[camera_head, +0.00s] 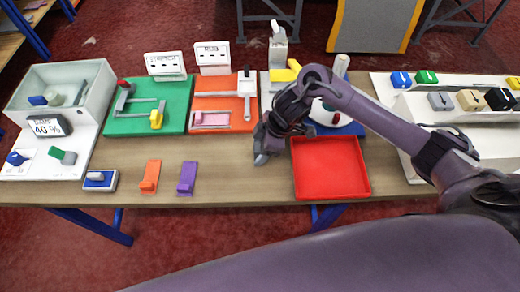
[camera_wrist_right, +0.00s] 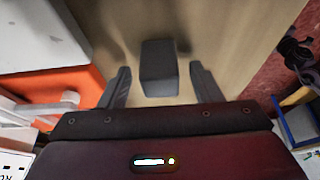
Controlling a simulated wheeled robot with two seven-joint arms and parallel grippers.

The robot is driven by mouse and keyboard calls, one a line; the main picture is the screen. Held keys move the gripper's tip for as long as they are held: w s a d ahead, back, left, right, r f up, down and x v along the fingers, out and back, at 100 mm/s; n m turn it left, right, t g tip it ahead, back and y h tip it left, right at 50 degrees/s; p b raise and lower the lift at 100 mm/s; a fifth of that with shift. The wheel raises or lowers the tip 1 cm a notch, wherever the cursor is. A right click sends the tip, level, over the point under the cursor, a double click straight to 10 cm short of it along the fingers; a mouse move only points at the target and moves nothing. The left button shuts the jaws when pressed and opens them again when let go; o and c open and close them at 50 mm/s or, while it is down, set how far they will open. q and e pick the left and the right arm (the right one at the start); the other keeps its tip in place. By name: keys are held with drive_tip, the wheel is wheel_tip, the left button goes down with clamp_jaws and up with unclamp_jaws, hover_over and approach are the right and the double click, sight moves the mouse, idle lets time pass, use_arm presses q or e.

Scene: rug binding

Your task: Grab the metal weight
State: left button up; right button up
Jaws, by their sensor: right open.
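The metal weight is a dark grey block. In the right wrist view the weight (camera_wrist_right: 158,66) sits on the wooden table between my right gripper's two fingers, with a visible gap on each side. My right gripper (camera_wrist_right: 160,84) is open and points down over it. In the head view my right gripper (camera_head: 264,152) is low over the table, left of the red tray (camera_head: 332,190) and below the orange board. The weight cannot be made out there; the gripper hides that spot. My left gripper is in neither view.
The orange board (camera_head: 211,124) and green board (camera_head: 130,120) with fixtures stand behind and left. An orange clip (camera_head: 150,176), a purple clip (camera_head: 187,178) and a small blue-white item (camera_head: 100,181) lie near the front edge. Table between purple clip and red tray is clear.

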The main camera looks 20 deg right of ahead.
clamp_jaws()
drive_tip(key=shift+r, duration=0.1)
drive_tip(key=shift+w+r, duration=0.1)
